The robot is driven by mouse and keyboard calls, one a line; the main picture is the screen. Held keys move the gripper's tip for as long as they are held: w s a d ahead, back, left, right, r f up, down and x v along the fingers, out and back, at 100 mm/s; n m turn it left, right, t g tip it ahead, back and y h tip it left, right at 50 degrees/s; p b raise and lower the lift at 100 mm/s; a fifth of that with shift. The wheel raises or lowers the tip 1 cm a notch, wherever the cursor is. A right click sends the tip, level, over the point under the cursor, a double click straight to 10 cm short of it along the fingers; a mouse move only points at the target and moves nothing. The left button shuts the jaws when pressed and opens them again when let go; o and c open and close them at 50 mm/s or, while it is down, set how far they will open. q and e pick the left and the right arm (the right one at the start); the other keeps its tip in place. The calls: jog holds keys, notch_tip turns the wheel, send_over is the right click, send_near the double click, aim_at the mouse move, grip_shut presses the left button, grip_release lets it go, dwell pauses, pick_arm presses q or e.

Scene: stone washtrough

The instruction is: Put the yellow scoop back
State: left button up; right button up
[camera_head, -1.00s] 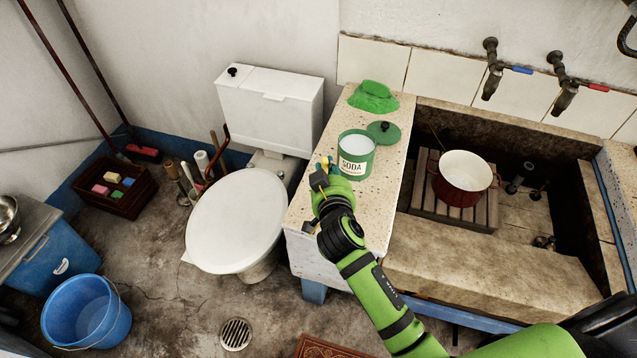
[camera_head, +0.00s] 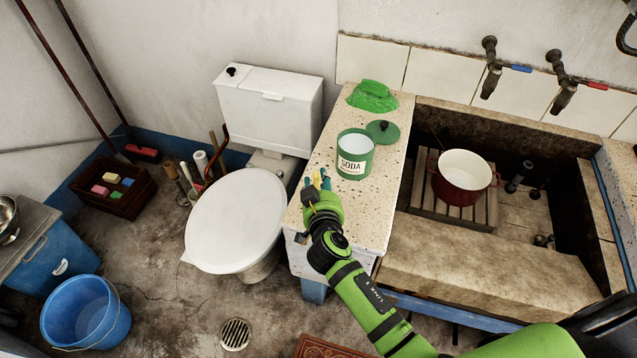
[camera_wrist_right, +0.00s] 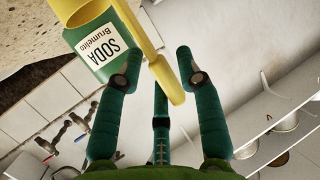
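The yellow scoop (camera_wrist_right: 158,65) is at my right gripper (camera_head: 318,181) in the head view, mostly hidden by the fingers. The green soda can (camera_head: 354,160) stands upright and open on the counter, white inside. It also shows behind the scoop in the right wrist view (camera_wrist_right: 92,48). My right gripper is in front and left of the can, above the counter's front end. My left gripper is not in view.
The can's green lid (camera_head: 384,132) lies right of it. A green cloth (camera_head: 372,97) lies at the back of the speckled counter (camera_head: 383,215). A red pot (camera_head: 462,192) stands on a wooden rack in the trough. A toilet (camera_head: 237,220) stands to the left.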

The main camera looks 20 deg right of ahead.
jog(key=shift+r, duration=0.1)
jog(key=shift+s+r, duration=0.1)
jog(key=b+v, duration=0.2)
jog(key=v, duration=0.9)
jog(key=shift+s, duration=0.4)
jog(key=shift+a, duration=0.1)
